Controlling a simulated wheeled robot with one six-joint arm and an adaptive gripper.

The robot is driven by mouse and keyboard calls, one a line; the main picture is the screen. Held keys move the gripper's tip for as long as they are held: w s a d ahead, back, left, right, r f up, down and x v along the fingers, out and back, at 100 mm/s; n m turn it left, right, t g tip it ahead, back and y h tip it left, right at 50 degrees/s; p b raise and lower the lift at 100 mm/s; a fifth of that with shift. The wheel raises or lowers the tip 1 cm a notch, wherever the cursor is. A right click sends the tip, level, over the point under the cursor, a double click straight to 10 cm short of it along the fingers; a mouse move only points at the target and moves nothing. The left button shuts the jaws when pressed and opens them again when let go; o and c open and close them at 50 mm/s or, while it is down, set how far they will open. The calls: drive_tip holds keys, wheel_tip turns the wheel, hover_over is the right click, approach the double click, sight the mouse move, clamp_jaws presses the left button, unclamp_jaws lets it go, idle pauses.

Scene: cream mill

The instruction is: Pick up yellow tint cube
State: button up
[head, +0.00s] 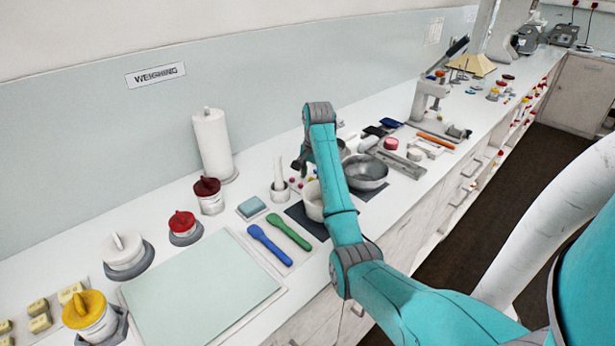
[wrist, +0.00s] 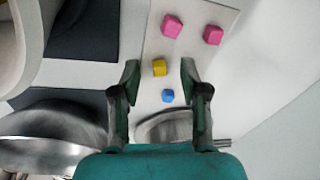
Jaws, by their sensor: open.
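The yellow tint cube (wrist: 159,67) lies on a pale strip (wrist: 190,64) in the wrist view, between the fingertips of my gripper (wrist: 160,74) as seen from above. My gripper is open and empty, with one finger to each side of the cube in the picture. I cannot tell how far above the cube the fingertips are. A blue cube (wrist: 168,96) is close to the yellow one, lower in the picture. Two pink cubes (wrist: 171,26) (wrist: 213,35) lie at the top. In the head view my arm largely hides this spot.
A metal bowl (head: 366,172) stands right of my arm, with a pale vessel (head: 313,204) beside it. A white holder (head: 279,190) and a paper roll (head: 212,144) stand to the left. Blue (head: 268,244) and green (head: 289,232) spoons lie in front.

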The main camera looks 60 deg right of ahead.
drive_tip(key=c, duration=0.8)
drive_tip(key=shift+o, duration=0.2)
